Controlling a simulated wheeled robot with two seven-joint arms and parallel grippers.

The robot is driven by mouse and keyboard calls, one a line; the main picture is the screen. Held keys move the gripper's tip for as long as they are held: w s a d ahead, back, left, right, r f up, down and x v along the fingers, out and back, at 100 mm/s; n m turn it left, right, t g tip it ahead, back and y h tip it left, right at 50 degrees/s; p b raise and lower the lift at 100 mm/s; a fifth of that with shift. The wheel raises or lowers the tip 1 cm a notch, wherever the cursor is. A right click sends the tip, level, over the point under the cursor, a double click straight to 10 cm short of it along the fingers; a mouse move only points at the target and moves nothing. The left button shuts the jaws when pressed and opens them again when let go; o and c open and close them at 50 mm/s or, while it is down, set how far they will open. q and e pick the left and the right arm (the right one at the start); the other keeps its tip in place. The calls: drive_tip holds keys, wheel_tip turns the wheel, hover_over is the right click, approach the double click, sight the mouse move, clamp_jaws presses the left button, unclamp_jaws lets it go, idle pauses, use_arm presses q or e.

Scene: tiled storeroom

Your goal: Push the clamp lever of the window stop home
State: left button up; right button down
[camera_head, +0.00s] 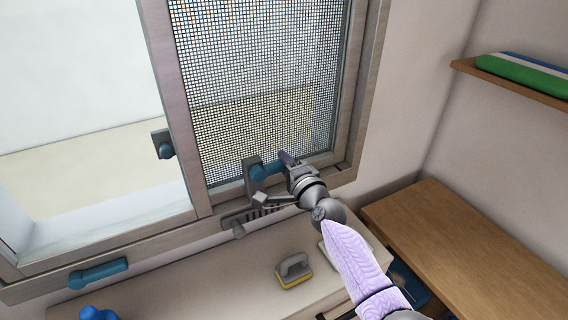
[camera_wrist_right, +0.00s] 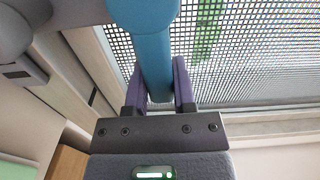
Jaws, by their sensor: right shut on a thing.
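The window's mesh-covered sash (camera_head: 262,85) stands in its frame, with a grey mount (camera_head: 251,174) at its lower left corner. A blue handle (camera_head: 264,171) sticks out from this mount. My right gripper (camera_head: 286,165) is shut on the blue handle; in the right wrist view the handle (camera_wrist_right: 150,45) runs between the two purple fingers. Below is a grey notched metal piece (camera_head: 265,212), which looks like the window stop, with a small knob (camera_head: 237,230). I cannot tell which part is its clamp lever. My left gripper is out of view.
A yellow and grey brush or sponge (camera_head: 293,271) lies on the counter below. A wooden bench (camera_head: 475,245) and shelf (camera_head: 510,82) are at the right.

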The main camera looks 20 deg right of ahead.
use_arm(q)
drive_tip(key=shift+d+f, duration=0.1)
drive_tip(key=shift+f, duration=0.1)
use_arm(e)
drive_tip(key=shift+f+m, duration=0.3)
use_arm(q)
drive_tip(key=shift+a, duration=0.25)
use_arm(e)
drive_tip(key=shift+c, duration=2.2)
unclamp_jaws()
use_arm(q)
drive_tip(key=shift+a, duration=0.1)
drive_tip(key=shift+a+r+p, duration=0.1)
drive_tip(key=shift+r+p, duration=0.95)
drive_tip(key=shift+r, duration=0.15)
use_arm(e)
drive_tip(key=s, duration=1)
drive_tip(key=shift+d, duration=0.35)
